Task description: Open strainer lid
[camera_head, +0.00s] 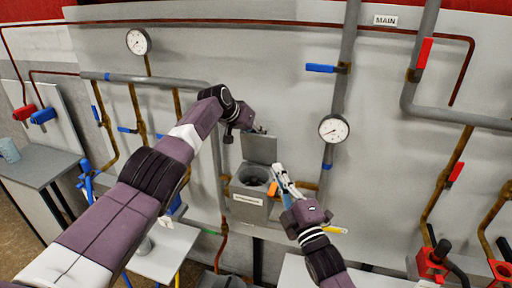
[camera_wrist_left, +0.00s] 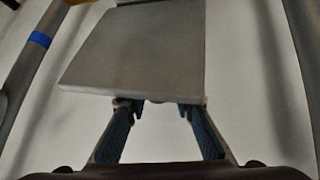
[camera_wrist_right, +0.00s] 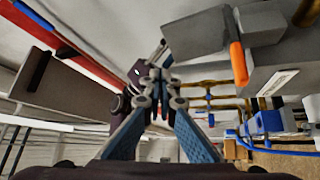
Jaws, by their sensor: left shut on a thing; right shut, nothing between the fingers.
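The grey strainer box (camera_head: 248,208) is on the wall panel, with a round dark opening (camera_head: 254,177) in its top. Its flat square lid (camera_head: 260,150) stands raised, about upright, behind the opening. My left gripper (camera_head: 260,130) is at the lid's upper edge, shut on it. In the left wrist view the lid (camera_wrist_left: 140,50) fills the upper middle, with its edge at the fingertips (camera_wrist_left: 158,103). My right gripper (camera_head: 279,172) is shut and empty, just right of the box by an orange handle (camera_head: 272,188). The handle also shows in the right wrist view (camera_wrist_right: 238,62).
Pipes with blue and red valve handles cross the panel. A gauge (camera_head: 333,128) is right of the strainer, and another (camera_head: 138,41) is at upper left. A grey side table (camera_head: 38,167) stands at left. Red clamps (camera_head: 432,264) are at lower right.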

